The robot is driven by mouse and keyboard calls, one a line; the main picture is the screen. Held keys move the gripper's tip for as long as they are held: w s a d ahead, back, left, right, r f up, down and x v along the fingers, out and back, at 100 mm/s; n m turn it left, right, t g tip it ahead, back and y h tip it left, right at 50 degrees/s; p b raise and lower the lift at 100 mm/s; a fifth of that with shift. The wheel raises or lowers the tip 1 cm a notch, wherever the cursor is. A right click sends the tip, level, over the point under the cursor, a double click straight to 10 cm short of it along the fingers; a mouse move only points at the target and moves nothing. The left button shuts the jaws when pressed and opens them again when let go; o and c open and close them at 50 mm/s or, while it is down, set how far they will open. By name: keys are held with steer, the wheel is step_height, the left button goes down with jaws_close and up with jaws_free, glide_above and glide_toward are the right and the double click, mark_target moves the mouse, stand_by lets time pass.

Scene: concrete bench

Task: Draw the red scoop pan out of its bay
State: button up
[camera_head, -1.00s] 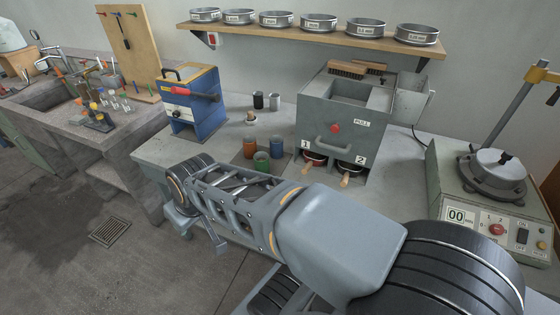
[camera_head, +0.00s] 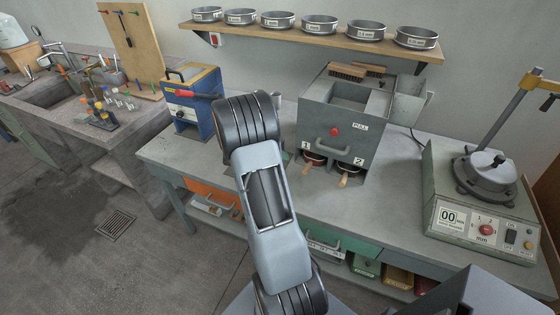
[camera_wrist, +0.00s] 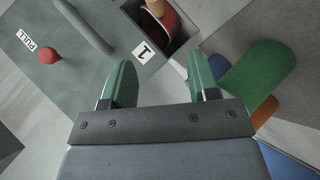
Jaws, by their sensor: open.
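The grey splitter box (camera_head: 338,125) stands on the bench with two bays at its front foot, labelled 1 and 2. A red scoop pan (camera_wrist: 171,27) sits in bay 1, its wooden handle (camera_wrist: 154,8) partly cut off by the top edge of the wrist view. The pan also shows small in the head view (camera_head: 314,158). My gripper (camera_wrist: 163,78) is open and empty, its green fingers apart, and the pan and handle appear beyond the fingertips. In the head view my arm hides the gripper. A second wooden handle (camera_head: 343,181) sticks out of bay 2.
Green (camera_wrist: 257,77), blue and orange cups stand close by the right finger in the wrist view. The box has a bar handle (camera_wrist: 86,27) and a red knob (camera_wrist: 48,57). A blue machine (camera_head: 190,100) stands left, a sieve shaker (camera_head: 480,205) right. Bench between box and shaker is clear.

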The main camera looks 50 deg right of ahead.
mark_target(307, 168)
steer(key=shift+s+f+g, duration=0.2)
steer(key=shift+s+g, duration=0.1)
steer(key=shift+s, duration=0.15)
steer(key=shift+d, duration=0.15)
steer(key=x, duration=1.3)
steer(key=shift+s+d+f, duration=0.1)
steer(key=shift+f, duration=0.25)
steer(key=shift+c, duration=0.5)
jaws_close()
